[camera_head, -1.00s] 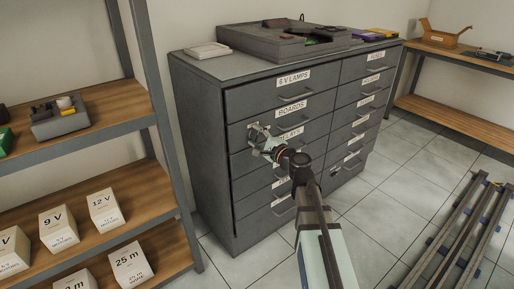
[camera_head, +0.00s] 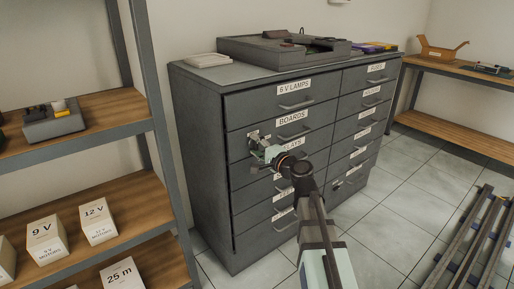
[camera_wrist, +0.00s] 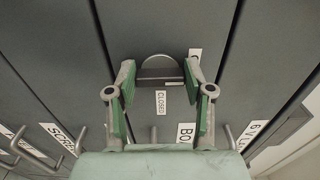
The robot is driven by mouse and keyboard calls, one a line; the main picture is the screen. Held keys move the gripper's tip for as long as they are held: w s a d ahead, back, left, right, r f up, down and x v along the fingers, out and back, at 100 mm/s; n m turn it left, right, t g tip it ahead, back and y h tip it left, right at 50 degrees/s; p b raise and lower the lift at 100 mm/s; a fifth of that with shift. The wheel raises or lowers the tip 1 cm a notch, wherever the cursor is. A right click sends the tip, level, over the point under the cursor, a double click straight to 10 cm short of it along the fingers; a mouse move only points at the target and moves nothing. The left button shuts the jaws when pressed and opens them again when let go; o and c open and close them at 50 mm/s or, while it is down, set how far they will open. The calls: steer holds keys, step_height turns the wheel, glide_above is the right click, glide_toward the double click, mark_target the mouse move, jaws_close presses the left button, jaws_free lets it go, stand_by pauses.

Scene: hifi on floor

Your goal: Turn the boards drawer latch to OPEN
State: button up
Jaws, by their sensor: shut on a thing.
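The boards drawer (camera_head: 320,128), labelled BOARDS, is in the left column of a grey cabinet, second from the top, and looks flush. Its latch (camera_wrist: 160,74) is a dark bar in front of a rounded plate. A CLOSED label (camera_wrist: 160,101) is beside the bar in the wrist view. A second label (camera_wrist: 194,60) is mostly hidden by a finger. My gripper (camera_wrist: 160,70) is shut on the latch bar, its green-padded fingers at the bar's two ends. In the head view my gripper (camera_head: 262,149) is at the drawer's left part and hides much of the latch.
A grey tray (camera_head: 290,50) and a white tray (camera_head: 207,60) lie on the cabinet. A shelf with boxes (camera_head: 46,241) stands close at left. A wooden bench (camera_head: 455,130) is at back right. Long rails (camera_head: 470,240) lie on the floor at right; tiles between are clear.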

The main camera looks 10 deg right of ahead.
steer(key=o, duration=1.2)
steer(key=shift+c, duration=0.2)
steer(key=shift+s, duration=0.1)
steer(key=v, duration=1.1)
steer(key=shift+s+d, duration=0.25)
steer(key=shift+s, duration=0.1)
